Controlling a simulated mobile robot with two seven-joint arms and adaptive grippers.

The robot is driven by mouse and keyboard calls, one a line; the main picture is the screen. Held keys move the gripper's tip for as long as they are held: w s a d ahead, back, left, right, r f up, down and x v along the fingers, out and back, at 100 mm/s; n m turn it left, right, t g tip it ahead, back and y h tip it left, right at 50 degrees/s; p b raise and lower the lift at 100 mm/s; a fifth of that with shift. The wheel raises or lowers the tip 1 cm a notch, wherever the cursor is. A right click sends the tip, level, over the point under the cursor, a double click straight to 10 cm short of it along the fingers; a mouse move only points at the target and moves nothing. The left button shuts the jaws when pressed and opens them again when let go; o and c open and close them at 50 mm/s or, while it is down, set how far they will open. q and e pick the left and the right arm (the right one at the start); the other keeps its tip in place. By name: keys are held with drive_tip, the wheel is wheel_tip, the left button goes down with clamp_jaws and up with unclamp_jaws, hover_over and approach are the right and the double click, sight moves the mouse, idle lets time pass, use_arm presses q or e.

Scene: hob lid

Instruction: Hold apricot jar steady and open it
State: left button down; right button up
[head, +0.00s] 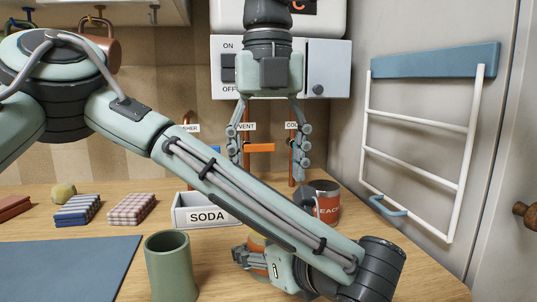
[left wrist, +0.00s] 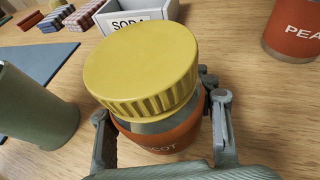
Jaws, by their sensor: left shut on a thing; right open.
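The apricot jar (left wrist: 165,138) has an orange label ending in "COT" and a wide yellow ribbed lid (left wrist: 140,65), which sits on its top. My left gripper (head: 252,262) is shut on the jar's body below the lid, with a finger on either side in the left wrist view. In the head view my left arm hides most of the jar. My right gripper (head: 269,168) hangs pointing down in front of the back wall, above and apart from the jar. Its fingers are spread and empty.
A jar with a red label reading "PEAC" (head: 328,208) stands right of the apricot jar. A white SODA box (head: 207,215) is behind, and a green cup (head: 170,268) and blue mat (head: 70,268) are left. A white rack (head: 415,150) hangs on the right wall.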

drive_tip(key=shift+f, duration=3.2)
drive_tip(key=c, duration=1.2)
drive_tip(key=n, duration=1.3)
drive_tip(key=shift+r, duration=0.2)
drive_tip(key=shift+r, duration=1)
